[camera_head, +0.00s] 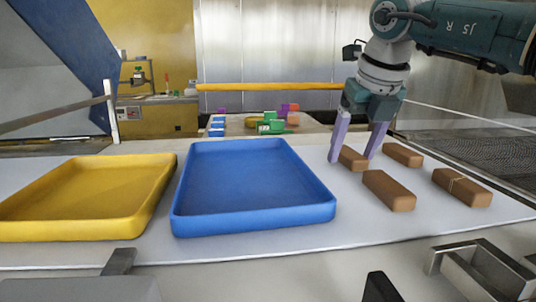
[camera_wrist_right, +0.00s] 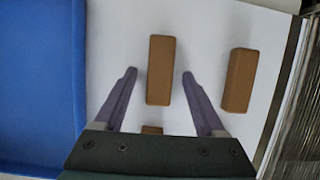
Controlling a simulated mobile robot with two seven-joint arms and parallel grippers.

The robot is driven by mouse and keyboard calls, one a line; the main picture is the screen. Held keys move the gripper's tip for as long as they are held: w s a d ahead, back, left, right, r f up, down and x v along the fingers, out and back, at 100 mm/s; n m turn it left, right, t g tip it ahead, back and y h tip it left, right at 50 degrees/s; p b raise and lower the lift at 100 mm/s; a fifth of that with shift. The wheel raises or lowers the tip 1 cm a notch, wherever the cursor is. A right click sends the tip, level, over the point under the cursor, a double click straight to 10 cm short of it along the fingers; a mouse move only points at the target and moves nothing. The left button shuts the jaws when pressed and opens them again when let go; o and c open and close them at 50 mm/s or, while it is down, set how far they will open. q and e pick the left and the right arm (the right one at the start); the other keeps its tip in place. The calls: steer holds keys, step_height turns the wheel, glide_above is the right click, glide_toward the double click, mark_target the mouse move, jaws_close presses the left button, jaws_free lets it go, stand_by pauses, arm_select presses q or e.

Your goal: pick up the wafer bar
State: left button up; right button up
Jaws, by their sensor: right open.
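Several brown bars lie on the white surface right of the blue tray; I cannot tell which one the task calls the wafer bar. My right gripper (camera_head: 352,157) points down, open, with its two lilac fingers on either side of one bar (camera_head: 353,160). In the right wrist view this bar (camera_wrist_right: 160,68) lies between the fingertips, with gaps on both sides. A second bar (camera_head: 402,154) lies to its right, also in the wrist view (camera_wrist_right: 238,80). A third bar (camera_head: 388,190) lies nearer. A fourth (camera_head: 462,187) has a pale line across it. My left gripper is not seen.
An empty blue tray (camera_head: 180,222) stands left of the bars, and an empty yellow tray (camera_head: 70,232) beyond it. A dark mesh belt (camera_head: 460,140) runs along the right. Coloured items (camera_head: 270,124) stand on a table behind. Grey metal fittings (camera_head: 485,270) are at the front right.

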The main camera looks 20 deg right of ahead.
steer(key=shift+c, duration=0.3)
steer(key=c, duration=1)
steer(key=shift+r, duration=0.1)
